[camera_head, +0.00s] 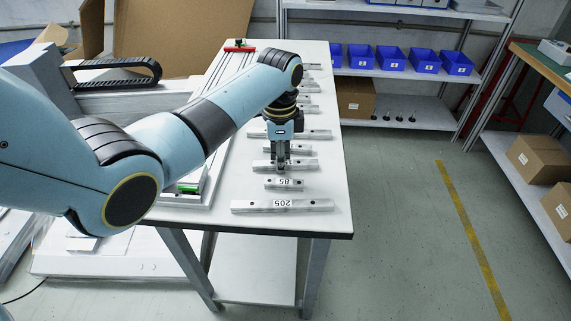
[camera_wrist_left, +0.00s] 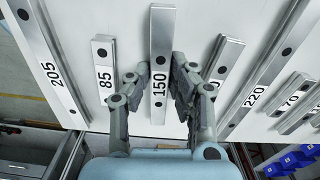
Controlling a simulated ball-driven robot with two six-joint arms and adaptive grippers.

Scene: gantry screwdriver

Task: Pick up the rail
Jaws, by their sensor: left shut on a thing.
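Several metal rails lie in a row on the white table. My left gripper (camera_head: 283,160) points down over the rail marked 150 (camera_head: 307,164), between the 85 rail and the rails farther back. In the left wrist view the 150 rail (camera_wrist_left: 161,38) runs between the two fingers of the left gripper (camera_wrist_left: 156,80), which is shut on it near its number. The rail looks level with its neighbours; I cannot tell any lift. My right gripper is not in view.
The 85 rail (camera_head: 285,183) and the 205 rail (camera_head: 282,205) lie nearer the table's front edge. The white table (camera_head: 335,190) has a narrow clear strip at its right. A shelf with blue bins (camera_head: 390,58) stands behind.

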